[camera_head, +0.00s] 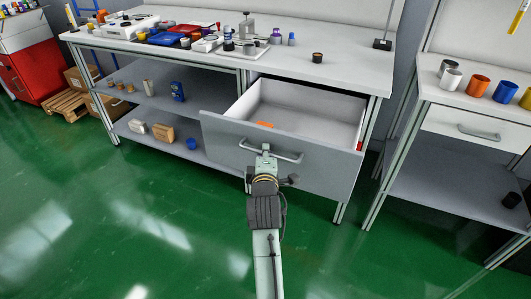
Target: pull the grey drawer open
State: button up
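The grey drawer (225,128) under the workbench is pulled well out. Its white inside shows, with a small orange item (265,125) lying near the front. A curved metal handle (285,155) runs across the middle of the drawer front. My gripper (265,150) is at the handle's middle, with its fingertips overlapping the bar. The fingers are small here, and I cannot tell whether they are closed around the bar or only beside it.
The workbench top (345,75) carries trays, cups and tools. A lower shelf (215,110) holds a blue can (177,91). At right, another bench has a shut white drawer (450,125) and several coloured cups. The green floor (140,225) in front is clear.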

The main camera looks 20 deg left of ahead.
jog(key=shift+o, duration=0.8)
jog(key=v, duration=0.7)
jog(key=shift+s, duration=0.25)
jog(key=shift+r, duration=0.15)
